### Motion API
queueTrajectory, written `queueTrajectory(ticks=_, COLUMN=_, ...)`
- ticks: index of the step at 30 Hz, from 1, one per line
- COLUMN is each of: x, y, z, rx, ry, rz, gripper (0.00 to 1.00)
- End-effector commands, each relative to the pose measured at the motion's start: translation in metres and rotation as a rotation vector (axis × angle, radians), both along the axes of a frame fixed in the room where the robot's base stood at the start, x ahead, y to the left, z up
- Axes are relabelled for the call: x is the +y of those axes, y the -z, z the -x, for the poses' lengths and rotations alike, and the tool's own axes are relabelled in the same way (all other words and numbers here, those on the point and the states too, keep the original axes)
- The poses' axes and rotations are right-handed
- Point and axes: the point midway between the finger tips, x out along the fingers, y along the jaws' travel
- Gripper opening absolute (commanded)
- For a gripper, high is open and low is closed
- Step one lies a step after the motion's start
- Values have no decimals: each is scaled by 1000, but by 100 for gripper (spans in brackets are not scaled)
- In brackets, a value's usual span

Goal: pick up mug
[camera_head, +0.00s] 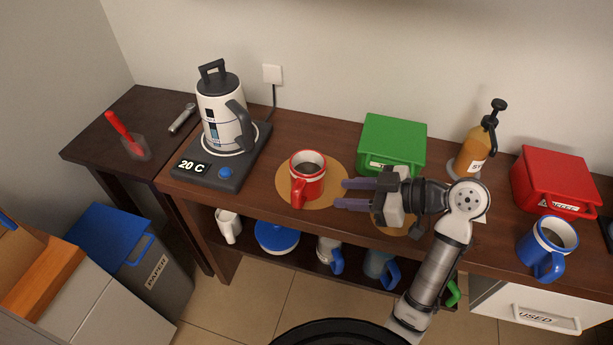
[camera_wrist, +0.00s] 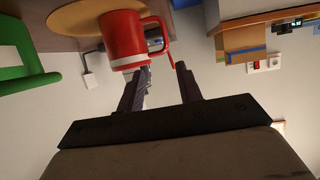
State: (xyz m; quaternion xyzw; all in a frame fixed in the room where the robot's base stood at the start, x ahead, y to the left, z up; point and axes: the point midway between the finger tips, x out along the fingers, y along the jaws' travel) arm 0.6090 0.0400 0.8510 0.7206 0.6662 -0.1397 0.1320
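A red mug (camera_head: 313,184) with a white band and dark contents stands upright on a round tan mat (camera_head: 336,172) on the long brown table. Its handle faces the front. My gripper (camera_head: 341,194) is just right of the mug, its two purple-grey fingers spread and pointing left towards it. In the wrist view, the red mug (camera_wrist: 122,38) appears upside down beyond the fingertips, its handle near the gap between them. My gripper (camera_wrist: 162,70) is open and empty there. A blue mug (camera_head: 536,254) stands at the table's right end.
A kettle (camera_head: 222,122) on its base is left of the red mug. A green box (camera_head: 392,140), a pump bottle (camera_head: 473,150) and a red box (camera_head: 553,178) stand at the back. Several mugs and a blue-lidded dish (camera_head: 277,236) are on the lower shelf.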

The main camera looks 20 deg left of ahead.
Motion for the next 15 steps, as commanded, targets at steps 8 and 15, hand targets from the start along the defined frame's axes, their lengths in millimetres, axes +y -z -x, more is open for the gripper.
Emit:
queueTrajectory(ticks=8, x=2, y=8, z=11, rx=4, ry=-42, rz=1, gripper=35)
queueTrajectory(ticks=15, x=25, y=18, z=9, rx=3, ry=-40, rz=2, gripper=35)
